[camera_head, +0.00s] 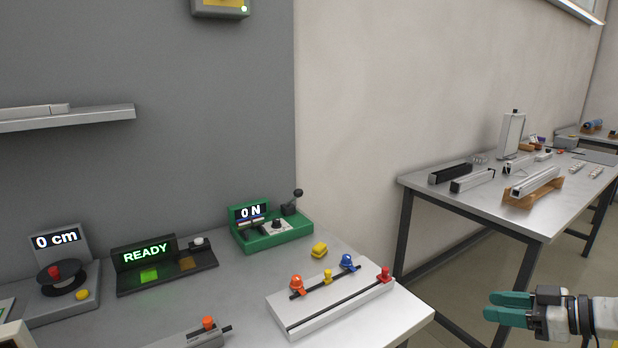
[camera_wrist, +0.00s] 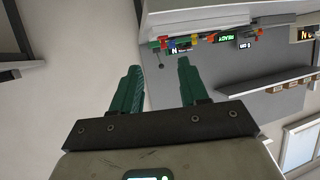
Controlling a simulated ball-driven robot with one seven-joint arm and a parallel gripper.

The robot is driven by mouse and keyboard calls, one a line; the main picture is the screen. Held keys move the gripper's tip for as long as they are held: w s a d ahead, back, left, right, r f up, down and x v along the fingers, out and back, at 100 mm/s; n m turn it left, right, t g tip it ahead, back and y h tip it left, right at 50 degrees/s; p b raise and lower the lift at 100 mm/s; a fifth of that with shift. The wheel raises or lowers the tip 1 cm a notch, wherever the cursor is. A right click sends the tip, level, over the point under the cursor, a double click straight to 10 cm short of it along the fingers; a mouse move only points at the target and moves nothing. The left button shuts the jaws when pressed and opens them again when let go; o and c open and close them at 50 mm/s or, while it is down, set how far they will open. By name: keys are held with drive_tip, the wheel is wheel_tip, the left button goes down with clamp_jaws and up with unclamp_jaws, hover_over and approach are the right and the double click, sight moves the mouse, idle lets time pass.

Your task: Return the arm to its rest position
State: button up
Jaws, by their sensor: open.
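My gripper (camera_head: 509,307) shows at the lower right in the head view, with teal fingers pointing left. It is beyond the right end of the near bench, over open floor, in front of the far table. In the wrist view my gripper (camera_wrist: 157,72) has its two teal fingers spread apart, with nothing between them. It touches nothing that I can see. Only the outer part of my arm shows at the right edge of the head view.
The near bench (camera_head: 243,279) carries a green "0 N" device (camera_head: 270,238), a "READY" panel (camera_head: 147,251), a "0 cm" dial unit (camera_head: 62,240) and a white rail board (camera_head: 333,305) with coloured knobs. A far table (camera_head: 476,197) holds metal profiles. Floor between them is clear.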

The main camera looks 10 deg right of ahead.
drive_tip(key=s+a+f+m+g+h+p, duration=0.1)
drive_tip(key=s+a+f+m+g+h, duration=0.15)
drive_tip(key=s+a+f, duration=0.4)
drive_tip(key=s+a+f+m+g+h+p, duration=0.15)
drive_tip(key=s+a+f+g, duration=0.25)
drive_tip(key=a+f, duration=0.55)
drive_tip(key=s+a+f+m+g+h+p, duration=0.1)
drive_tip(key=s+a+g, duration=0.1)
drive_tip(key=s, duration=0.6)
drive_tip(key=s+a+f+m+g+h+p, duration=0.1)
drive_tip(key=s+a+f+h, duration=0.1)
drive_tip(key=s, duration=0.7)
drive_tip(key=shift+s+a+f+m+g, duration=0.25)
drive_tip(key=shift+a+m+g, duration=0.1)
drive_tip(key=shift+a+m, duration=0.05)
idle(0.8)
